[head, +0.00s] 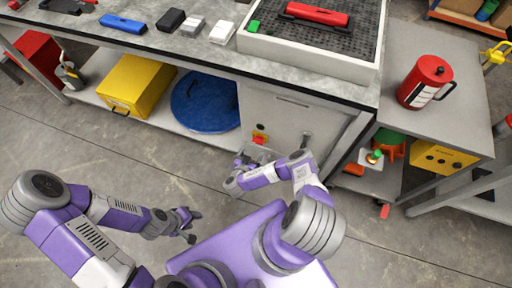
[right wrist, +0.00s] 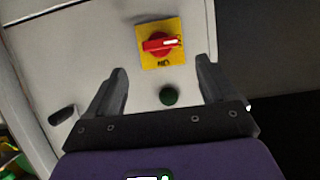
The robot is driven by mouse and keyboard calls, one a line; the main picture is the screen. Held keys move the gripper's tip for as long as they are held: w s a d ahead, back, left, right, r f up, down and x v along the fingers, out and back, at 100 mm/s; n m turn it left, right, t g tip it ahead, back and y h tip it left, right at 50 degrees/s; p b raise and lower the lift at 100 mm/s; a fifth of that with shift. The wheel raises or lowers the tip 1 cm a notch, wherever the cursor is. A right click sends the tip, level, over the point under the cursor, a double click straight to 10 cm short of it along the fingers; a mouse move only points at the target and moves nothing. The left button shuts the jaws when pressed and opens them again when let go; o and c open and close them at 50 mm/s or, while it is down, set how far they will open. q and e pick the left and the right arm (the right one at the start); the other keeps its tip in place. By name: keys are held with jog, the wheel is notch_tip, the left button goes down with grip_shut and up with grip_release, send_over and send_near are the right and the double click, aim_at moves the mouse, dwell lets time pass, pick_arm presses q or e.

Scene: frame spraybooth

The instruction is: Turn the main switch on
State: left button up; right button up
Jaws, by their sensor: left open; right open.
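The main switch is a red rotary knob on a yellow plate (right wrist: 145,58) on the front of a pale cabinet. Its red handle (right wrist: 164,43) lies roughly horizontal in the right wrist view, with a white mark at its right end. The switch also shows small in the head view (head: 260,138). My right gripper (right wrist: 162,70) is open and empty, facing the panel, with the switch ahead between its fingers and apart from them. My left gripper (head: 187,226) is open and empty over the floor, away from the cabinet.
A round dark green button (right wrist: 169,96) sits below the switch. A dark slot-like handle (right wrist: 62,115) is at lower left on the panel. The workbench top (head: 190,52) overhangs above the cabinet. A yellow box (head: 137,85) and blue round lid (head: 205,102) stand on the lower shelf.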

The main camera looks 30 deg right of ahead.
aim_at(257, 143)
jog(key=b+x, duration=0.2)
jog(key=x, duration=0.3)
jog(key=shift+w+d+f, duration=0.1)
jog(key=shift+d+f, duration=0.05)
jog(key=shift+f, duration=0.05)
jog(key=shift+b+x, duration=0.55)
jog(key=shift+x, duration=0.2)
jog(key=shift+r, duration=0.1)
jog(key=shift+c, duration=0.4)
jog(key=c, duration=1)
